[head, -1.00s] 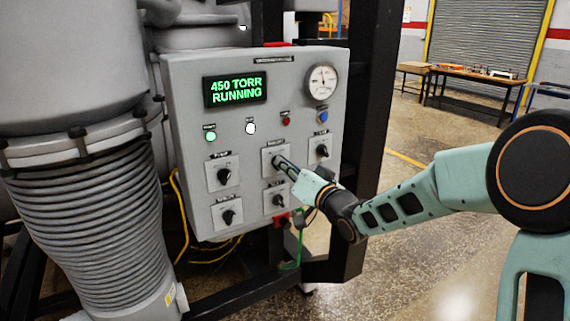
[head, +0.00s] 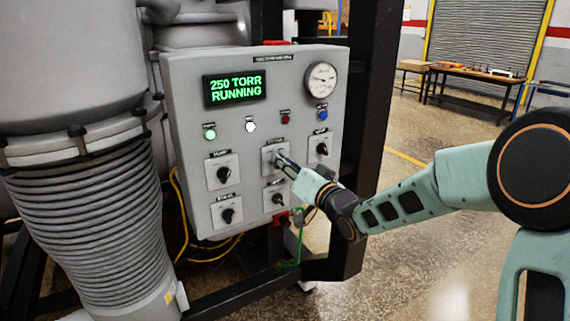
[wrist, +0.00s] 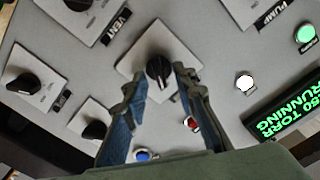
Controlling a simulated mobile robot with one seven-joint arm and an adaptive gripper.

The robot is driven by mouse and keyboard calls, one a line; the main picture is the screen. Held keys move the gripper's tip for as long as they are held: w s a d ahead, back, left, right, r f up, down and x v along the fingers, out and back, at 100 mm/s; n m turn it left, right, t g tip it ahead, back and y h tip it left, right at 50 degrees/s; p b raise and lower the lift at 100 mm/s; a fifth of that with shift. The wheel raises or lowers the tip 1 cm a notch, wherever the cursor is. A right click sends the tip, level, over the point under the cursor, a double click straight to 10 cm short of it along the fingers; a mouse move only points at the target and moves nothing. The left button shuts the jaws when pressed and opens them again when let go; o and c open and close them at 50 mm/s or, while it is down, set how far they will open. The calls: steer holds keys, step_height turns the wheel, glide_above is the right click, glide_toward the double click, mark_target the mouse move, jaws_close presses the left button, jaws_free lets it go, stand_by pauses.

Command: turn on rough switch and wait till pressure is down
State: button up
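The grey control panel (head: 187,120) has a display (head: 234,88) reading "250 TORR RUNNING" in green. My gripper (head: 282,162) is at the middle switch (head: 272,155) of the upper row; I cannot read its label. In the wrist view this switch's black knob (wrist: 158,70) lies between the two fingertips of my gripper (wrist: 161,80). The fingers are apart around the knob, and I see no clear contact. The pressure gauge (head: 321,81) is at the panel's upper right. A green light (head: 210,134) and a white light (head: 250,127) appear lit.
Other knobs surround this one: the pump knob (head: 223,174), a right knob (head: 322,149), and two lower knobs. A dark frame post (head: 368,110) stands right of the panel.

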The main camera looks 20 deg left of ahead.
steer(key=v, duration=1.2)
